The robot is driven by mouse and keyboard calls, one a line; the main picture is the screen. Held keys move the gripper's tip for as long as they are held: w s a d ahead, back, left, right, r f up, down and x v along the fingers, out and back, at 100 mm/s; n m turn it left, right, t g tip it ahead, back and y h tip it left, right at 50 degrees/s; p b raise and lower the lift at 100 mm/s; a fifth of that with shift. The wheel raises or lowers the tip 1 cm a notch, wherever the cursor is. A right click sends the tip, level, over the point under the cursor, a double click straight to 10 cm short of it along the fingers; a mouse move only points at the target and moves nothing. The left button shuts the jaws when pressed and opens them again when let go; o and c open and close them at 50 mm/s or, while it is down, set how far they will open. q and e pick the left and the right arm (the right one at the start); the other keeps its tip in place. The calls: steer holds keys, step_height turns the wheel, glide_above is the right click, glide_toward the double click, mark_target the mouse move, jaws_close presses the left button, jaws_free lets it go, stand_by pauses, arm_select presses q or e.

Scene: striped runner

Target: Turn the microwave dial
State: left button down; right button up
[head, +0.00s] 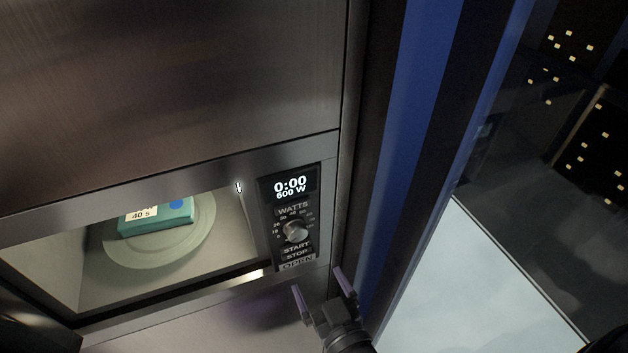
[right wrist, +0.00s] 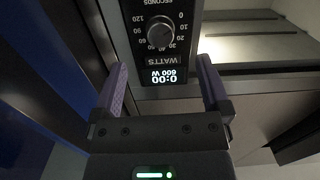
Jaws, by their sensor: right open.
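The microwave's round silver dial (head: 296,231) sits on its dark control panel, below a display (head: 290,187) reading 0:00 and 600 W. The word WATTS is above the dial, with START, STOP and OPEN below. My right gripper (head: 322,293) is open and empty, below and slightly right of the panel, apart from the dial. In the right wrist view the panel appears upside down, with the dial (right wrist: 160,33) ahead of and between the open fingers (right wrist: 162,78), nothing touching it. I do not see my left gripper.
A teal box (head: 160,219) labelled 40 s rests on a round plate (head: 196,238) inside the lit microwave. A metal frame (head: 352,120) borders the panel on the right, with a blue striped surface beyond. Free space lies in front of the panel.

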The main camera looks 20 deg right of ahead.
mark_target(299, 236)
steer(key=shift+t, duration=0.3)
steer(key=w, duration=0.3)
steer(key=w+r, duration=0.1)
steer(key=w, duration=0.5)
steer(key=shift+w+a+r+b, duration=0.15)
steer(key=shift+w+r+b, duration=0.15)
steer(key=shift+w+b, duration=0.05)
steer(key=shift+c, duration=0.2)
steer(key=c, duration=1.2)
